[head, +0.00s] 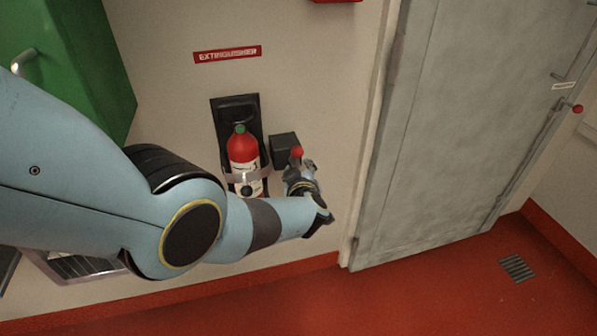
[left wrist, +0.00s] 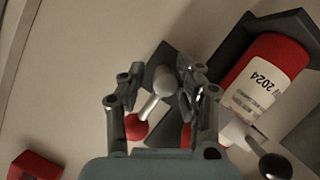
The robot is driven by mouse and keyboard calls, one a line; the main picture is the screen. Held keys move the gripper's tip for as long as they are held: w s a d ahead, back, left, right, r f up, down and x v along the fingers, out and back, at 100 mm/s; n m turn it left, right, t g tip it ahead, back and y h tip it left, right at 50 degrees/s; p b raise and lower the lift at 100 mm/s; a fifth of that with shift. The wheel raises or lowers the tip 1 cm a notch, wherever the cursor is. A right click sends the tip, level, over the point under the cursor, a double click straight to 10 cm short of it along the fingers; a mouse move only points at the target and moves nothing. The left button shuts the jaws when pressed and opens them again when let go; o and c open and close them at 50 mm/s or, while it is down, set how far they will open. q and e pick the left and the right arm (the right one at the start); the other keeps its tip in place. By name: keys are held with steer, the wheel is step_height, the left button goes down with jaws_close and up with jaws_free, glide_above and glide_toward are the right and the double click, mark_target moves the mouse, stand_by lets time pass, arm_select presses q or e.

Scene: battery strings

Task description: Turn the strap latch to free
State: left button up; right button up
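The strap latch shows as a lever with a red knob (head: 297,152) beside a dark box (head: 284,147) on the wall. In the left wrist view its pale metal arm (left wrist: 152,103) runs from a rounded pivot down to the red knob (left wrist: 135,127). A red fire extinguisher (head: 242,148) stands in a black wall bracket with a grey strap (head: 242,176) around it; it also shows in the left wrist view (left wrist: 265,75). My left gripper (head: 299,172) is at the latch. In the left wrist view its fingers (left wrist: 158,82) are apart, one on each side of the lever; contact cannot be told.
A red "EXTINGUISHER" sign (head: 227,54) is above the bracket. A green cabinet (head: 75,60) is at the upper left. A grey door (head: 470,110) stands to the right. The red floor (head: 430,290) is clear except for a drain grate (head: 517,268).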

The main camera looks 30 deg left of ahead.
arm_select(q)
steer(key=o, duration=0.4)
steer(key=shift+w+d+r, duration=0.1)
steer(key=shift+w+r, duration=0.05)
steer(key=shift+o, duration=0.2)
steer(key=shift+s+f, duration=0.2)
steer(key=v, duration=0.7)
steer(key=shift+s+d+r, duration=0.1)
